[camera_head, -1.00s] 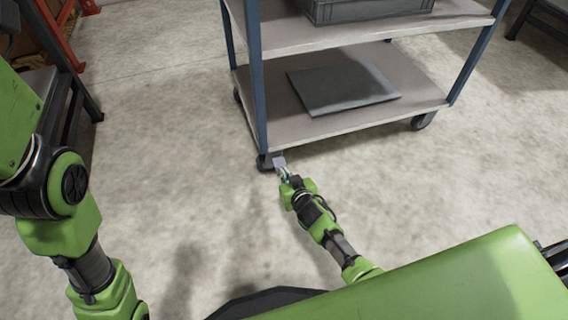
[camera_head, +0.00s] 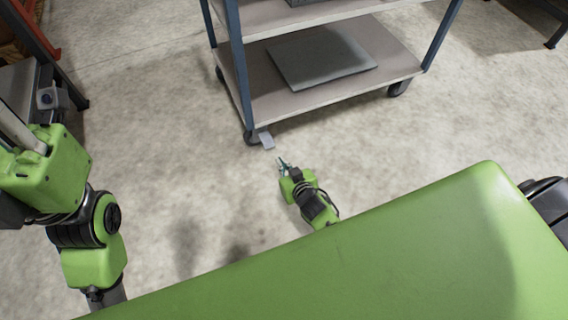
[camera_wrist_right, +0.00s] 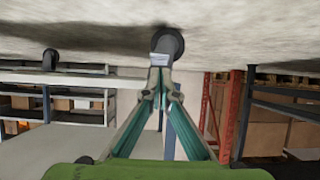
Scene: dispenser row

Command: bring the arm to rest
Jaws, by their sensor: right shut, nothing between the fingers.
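My right gripper (camera_head: 283,163) is low over the concrete floor, in front of the near corner of the cart. In the right wrist view its two teal-sided fingers (camera_wrist_right: 160,82) meet at the tips with nothing between them. It is shut and empty. In the head view its tips are apart from the cart's near caster (camera_head: 252,137) and the small grey pedal (camera_head: 267,141) beside it. The caster also shows beyond the fingertips in the wrist view (camera_wrist_right: 168,41).
The cart has blue posts and a lower shelf (camera_head: 290,112) holding a flat grey panel (camera_head: 322,66). Its upper shelf (camera_head: 262,22) is cut off at the top. Dark-framed furniture (camera_head: 62,70) stands at far left. Bare floor (camera_head: 180,150) lies between.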

